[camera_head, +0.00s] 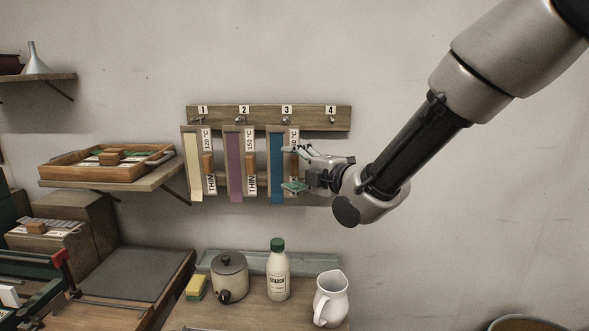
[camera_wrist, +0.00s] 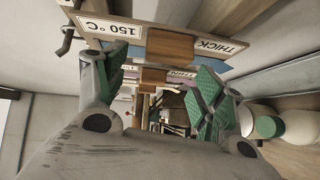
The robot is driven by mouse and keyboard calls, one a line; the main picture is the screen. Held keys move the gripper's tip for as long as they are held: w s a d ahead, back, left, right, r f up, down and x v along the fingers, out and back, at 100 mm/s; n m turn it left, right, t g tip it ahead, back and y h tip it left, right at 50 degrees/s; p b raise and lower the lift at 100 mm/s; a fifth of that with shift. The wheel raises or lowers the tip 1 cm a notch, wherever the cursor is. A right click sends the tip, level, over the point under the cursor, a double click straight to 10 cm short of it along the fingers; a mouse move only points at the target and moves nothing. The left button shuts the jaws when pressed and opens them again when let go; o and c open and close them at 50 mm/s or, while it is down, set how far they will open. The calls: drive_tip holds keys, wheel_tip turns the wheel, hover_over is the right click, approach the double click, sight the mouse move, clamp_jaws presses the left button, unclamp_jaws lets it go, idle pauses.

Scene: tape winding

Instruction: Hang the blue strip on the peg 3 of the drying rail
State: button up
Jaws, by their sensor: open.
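The blue strip (camera_head: 276,170) hangs upright under the number 3 on the drying rail (camera_head: 318,124), and its top meets peg 3 (camera_head: 286,120). A white label and a small wooden block run beside its right edge. In the wrist view, the nearest label (camera_wrist: 122,30) reads 150 °C and THICK, with the wooden block (camera_wrist: 168,47) on it; part of the blue strip (camera_wrist: 268,45) shows behind. My gripper (camera_head: 299,169) is at the strip's right side. Its green-padded fingers are open, on either side of the block in the wrist view; contact cannot be told.
A cream strip (camera_head: 193,165) and a purple strip (camera_head: 233,165) hang under 1 and 2. Peg 4 (camera_head: 331,120) is bare. Below stand a lidded pot (camera_head: 230,278), a starch bottle (camera_head: 278,272) and a white jug (camera_head: 330,300). The wall right of the rail is clear.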

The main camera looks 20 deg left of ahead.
drive_tip(key=v, duration=1.2)
drive_tip(key=s+d+f+m+g+h, duration=0.3)
drive_tip(key=d+f+m+h, duration=0.7)
drive_tip(key=d+f, duration=0.35)
drive_tip(key=s+d+r+m+h, duration=0.1)
drive_tip(key=s+d+r+m, duration=0.2)
drive_tip(key=d, duration=0.8)
drive_tip(key=s+d+r+m+h, duration=0.2)
drive_tip(key=s+d+r+m, duration=0.2)
drive_tip(key=s+d+m, duration=0.3)
drive_tip(key=s+d+r+m+g+h, duration=0.1)
drive_tip(key=s+d+r+m, duration=0.2)
drive_tip(key=d+m, duration=0.5)
drive_tip(key=shift+s+d+r+m, duration=0.25)
drive_tip(key=shift+s+d, duration=0.65)
drive_tip(key=shift+d, duration=2.8)
drive_tip(key=shift+f, duration=0.1)
